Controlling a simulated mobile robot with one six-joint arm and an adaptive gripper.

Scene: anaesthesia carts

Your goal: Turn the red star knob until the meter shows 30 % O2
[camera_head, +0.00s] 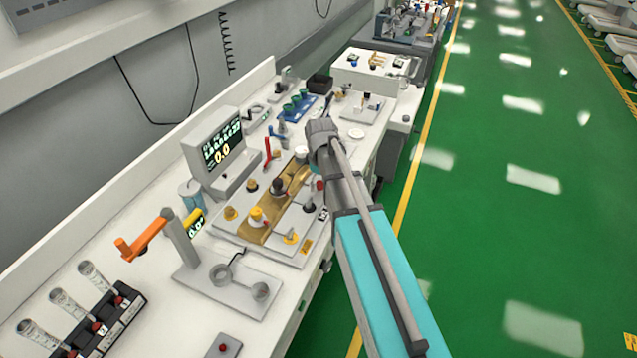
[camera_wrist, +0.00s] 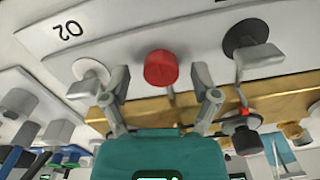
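A red knob (camera_wrist: 160,68) shows in the wrist view as a round cap on a pale panel with an "O2" label (camera_wrist: 69,30) to its left. My gripper (camera_wrist: 160,80) is open, with one finger on each side of the knob and a visible gap to both. In the head view, my arm hides most of my gripper, and a small red knob (camera_head: 319,185) shows at the panel's right side. The meter (camera_head: 215,146) is a grey box with a dark screen and reads a yellow "0.0"; its smaller text is hard to read.
A brass-coloured panel (camera_head: 262,232) with several knobs lies by the arm. In the wrist view a black-based knob with a grey lever (camera_wrist: 247,45) is right of the red knob, and a grey knob (camera_wrist: 88,80) is left. An orange-handled stand (camera_head: 145,240) stands at the left.

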